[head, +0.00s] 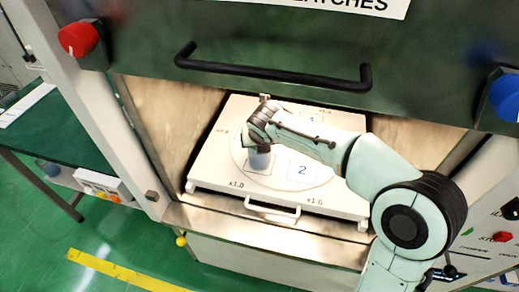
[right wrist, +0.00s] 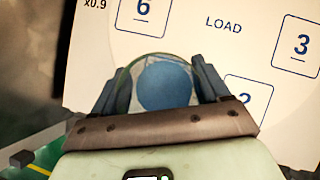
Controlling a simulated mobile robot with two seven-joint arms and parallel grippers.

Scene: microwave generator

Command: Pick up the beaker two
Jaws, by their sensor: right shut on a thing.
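A clear beaker (head: 260,160) with blue contents is at the white turntable plate inside the open chamber. It is over or on a marked square left of the square numbered 2 (head: 303,170); I cannot tell whether it touches the plate. My right gripper (head: 259,139) is shut on the beaker from above. In the right wrist view the beaker's round rim and blue contents (right wrist: 163,85) show between the two fingers (right wrist: 160,80). No number on the beaker is readable. My left gripper is in neither view.
The plate sits on a white tray (head: 225,186) with a front handle (head: 272,209). The raised door with a black bar handle (head: 275,75) hangs above my right arm. Chamber walls stand close on both sides. Other numbered squares, such as 3 (right wrist: 298,45), look empty.

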